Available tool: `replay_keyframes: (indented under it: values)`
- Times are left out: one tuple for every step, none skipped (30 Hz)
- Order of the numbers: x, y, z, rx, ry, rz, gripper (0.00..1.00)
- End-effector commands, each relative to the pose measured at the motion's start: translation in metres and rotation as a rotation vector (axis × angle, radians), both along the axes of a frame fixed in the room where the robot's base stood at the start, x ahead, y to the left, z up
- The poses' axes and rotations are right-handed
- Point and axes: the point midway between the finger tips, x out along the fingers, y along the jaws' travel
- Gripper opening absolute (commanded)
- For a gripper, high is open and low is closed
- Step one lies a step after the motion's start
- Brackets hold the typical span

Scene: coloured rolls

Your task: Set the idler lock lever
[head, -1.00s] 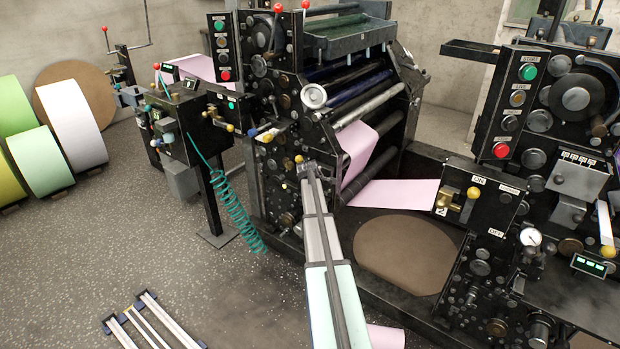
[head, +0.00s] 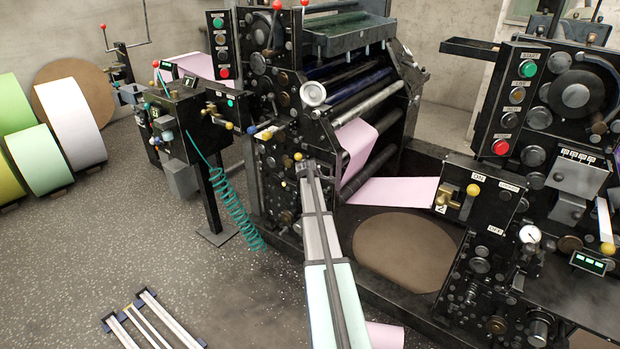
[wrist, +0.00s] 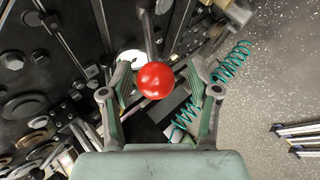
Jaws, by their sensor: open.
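A lever with a red ball knob (wrist: 156,80) shows in the wrist view, its grey shaft running up the picture. My gripper (wrist: 158,86) is open, with one finger on each side of the ball and a visible gap on both sides. In the head view, two red ball knobs stand at the top edge, above the press: one at the left (head: 277,5) and one at the right (head: 305,3). I cannot tell which lever is the idler lock, or which ball my gripper is around. My gripper is not seen in the head view.
The press side panel (wrist: 40,60) crowds the left of the wrist view. A teal coiled hose (head: 235,205) hangs from a control stand (head: 180,120); it also shows in the wrist view (wrist: 230,65). Metal rails (head: 150,320) lie on the floor, where much is clear.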

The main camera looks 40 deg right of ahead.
Motion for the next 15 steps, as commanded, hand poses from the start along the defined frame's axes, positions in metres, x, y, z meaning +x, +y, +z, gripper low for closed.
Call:
replay_keyframes:
  values:
    - [-0.001,0.001,0.002,-0.001,-0.001,0.000,0.61]
    - [-0.003,0.002,0.003,-0.001,-0.001,0.000,0.61]
    - [-0.004,0.004,0.005,-0.001,-0.001,0.000,0.61]
    - [-0.006,0.006,0.007,-0.001,-0.001,0.001,0.61]
    - [-0.008,0.008,0.010,-0.001,-0.001,0.001,0.61]
    - [-0.012,0.012,0.014,-0.002,-0.001,0.001,0.61]
    - [-0.015,0.014,0.017,-0.001,-0.002,0.000,0.61]
    - [-0.018,0.017,0.020,-0.001,-0.002,0.000,0.61]
    - [-0.022,0.021,0.025,-0.001,-0.002,0.000,0.61]
    - [-0.025,0.025,0.029,-0.001,-0.002,0.000,0.61]
    - [-0.028,0.028,0.032,-0.001,-0.002,0.000,0.61]
    - [-0.033,0.033,0.038,-0.001,-0.002,0.000,0.61]
    - [-0.036,0.036,0.042,0.000,-0.001,0.001,0.61]
    - [-0.039,0.039,0.046,0.000,-0.001,0.001,0.61]
    - [-0.043,0.043,0.050,-0.001,-0.002,0.000,0.61]
